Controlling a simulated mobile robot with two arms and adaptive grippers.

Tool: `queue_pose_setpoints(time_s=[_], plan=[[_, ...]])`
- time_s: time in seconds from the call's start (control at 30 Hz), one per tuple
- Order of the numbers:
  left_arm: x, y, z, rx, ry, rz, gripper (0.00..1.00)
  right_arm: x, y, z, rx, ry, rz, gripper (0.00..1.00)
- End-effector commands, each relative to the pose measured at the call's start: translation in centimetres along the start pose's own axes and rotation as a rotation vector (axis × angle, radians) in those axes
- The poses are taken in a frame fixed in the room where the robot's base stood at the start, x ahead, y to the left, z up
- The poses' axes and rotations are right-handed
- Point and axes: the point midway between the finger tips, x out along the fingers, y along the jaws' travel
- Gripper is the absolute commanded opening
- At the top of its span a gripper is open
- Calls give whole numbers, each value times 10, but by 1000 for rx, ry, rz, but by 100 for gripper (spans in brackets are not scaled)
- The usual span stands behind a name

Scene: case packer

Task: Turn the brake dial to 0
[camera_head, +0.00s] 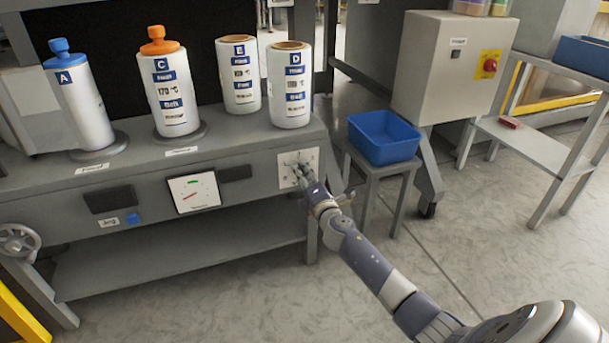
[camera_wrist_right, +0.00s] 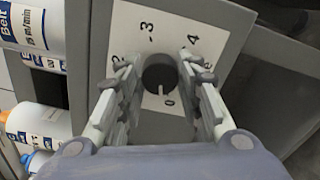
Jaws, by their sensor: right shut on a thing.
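The brake dial (camera_wrist_right: 158,72) is a dark round knob on a white scale plate (camera_head: 286,178) at the right end of the grey machine's front. In the right wrist view the plate (camera_wrist_right: 172,28) shows the numbers 2, 3, 4 and 0. A short white mark shows at the knob's lower edge, close to the 0. My right gripper (camera_head: 303,168) reaches the plate from the front. In the right wrist view its fingers (camera_wrist_right: 160,80) are on both sides of the dial, shut on it. The fingers hide parts of the scale. My left gripper is out of view.
Rolls A (camera_head: 80,105), C (camera_head: 172,95), E (camera_head: 239,80) and D (camera_head: 291,90) stand on the machine top (camera_head: 225,140). A gauge (camera_head: 193,192) and a handwheel (camera_head: 20,240) are on its front. A blue bin (camera_head: 384,145) on a stand is close right. Front floor is clear beside my arm.

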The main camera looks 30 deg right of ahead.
Motion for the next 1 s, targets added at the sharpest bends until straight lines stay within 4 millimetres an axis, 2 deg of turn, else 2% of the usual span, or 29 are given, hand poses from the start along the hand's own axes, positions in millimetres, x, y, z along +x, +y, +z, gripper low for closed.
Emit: queue_pose_setpoints(time_s=[0.4, 0.97, 1.0], plan=[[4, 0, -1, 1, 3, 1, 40, 0, 2, -1, -190, 2, 2, 9], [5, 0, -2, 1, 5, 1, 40, 0, 1, -1, -217, 2, 2, 9], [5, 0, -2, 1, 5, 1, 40, 0, 2, -1, -217, 2, 2, 40]])
